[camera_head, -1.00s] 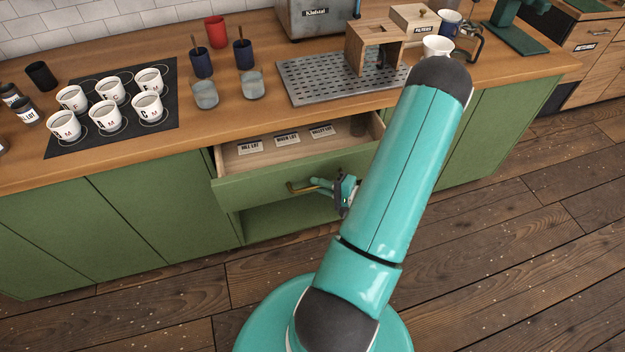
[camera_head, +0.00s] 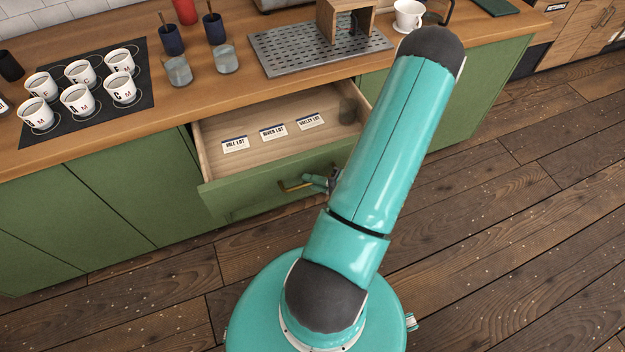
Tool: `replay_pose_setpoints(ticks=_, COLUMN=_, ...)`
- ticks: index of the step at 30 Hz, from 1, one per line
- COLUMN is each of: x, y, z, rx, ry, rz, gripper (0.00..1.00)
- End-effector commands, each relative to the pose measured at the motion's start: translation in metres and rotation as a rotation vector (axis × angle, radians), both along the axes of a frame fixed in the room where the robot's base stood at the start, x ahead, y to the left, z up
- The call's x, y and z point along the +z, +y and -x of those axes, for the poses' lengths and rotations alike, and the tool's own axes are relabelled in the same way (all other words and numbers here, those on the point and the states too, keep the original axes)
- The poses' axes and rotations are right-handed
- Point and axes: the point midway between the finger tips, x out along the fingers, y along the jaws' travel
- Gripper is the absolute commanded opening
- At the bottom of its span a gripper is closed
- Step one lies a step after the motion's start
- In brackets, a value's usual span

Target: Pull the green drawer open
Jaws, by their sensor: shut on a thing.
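The green drawer (camera_head: 245,193) stands well out from the green cabinet under the wooden counter. Its pale wooden inside shows, with three labelled cards lying in it: hill lot (camera_head: 235,144), river lot (camera_head: 273,132) and valley lot (camera_head: 311,121). A dark glass jar (camera_head: 347,110) stands at the drawer's back right. The brass handle (camera_head: 290,187) is on the drawer front. My gripper (camera_head: 308,183) is shut on the handle's right part. My arm hides the right end of the drawer front.
Several white lettered cups (camera_head: 77,100) stand on a black mat on the counter. Two glasses (camera_head: 179,71) and a perforated metal tray (camera_head: 290,60) are to their right. The wooden floor (camera_head: 480,220) in front of the cabinet is clear.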

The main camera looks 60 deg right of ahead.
Motion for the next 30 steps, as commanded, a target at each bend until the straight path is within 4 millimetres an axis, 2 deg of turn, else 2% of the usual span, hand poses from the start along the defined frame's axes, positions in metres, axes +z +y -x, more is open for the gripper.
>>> replay_pose_setpoints(ticks=2, x=0.001, y=-0.002, z=0.0, rx=-0.004, ry=-0.002, rz=0.003, gripper=0.0)
replay_pose_setpoints(ticks=3, x=0.001, y=-0.002, z=0.0, rx=-0.004, ry=-0.002, rz=0.003, gripper=0.13)
replay_pose_setpoints(ticks=6, x=0.001, y=-0.001, z=0.0, rx=-0.004, ry=-0.001, rz=0.003, gripper=0.32)
replay_pose_setpoints(ticks=15, x=0.0, y=0.0, z=0.001, rx=-0.003, ry=0.0, rz=0.002, gripper=0.32)
replay_pose_setpoints(ticks=19, x=0.001, y=-0.003, z=0.01, rx=-0.004, ry=0.001, rz=0.003, gripper=0.32)
replay_pose_setpoints(ticks=23, x=0.005, y=-0.007, z=0.031, rx=-0.007, ry=0.002, rz=0.002, gripper=0.32)
replay_pose_setpoints(ticks=30, x=0.012, y=-0.017, z=0.083, rx=-0.006, ry=0.001, rz=0.003, gripper=0.32)
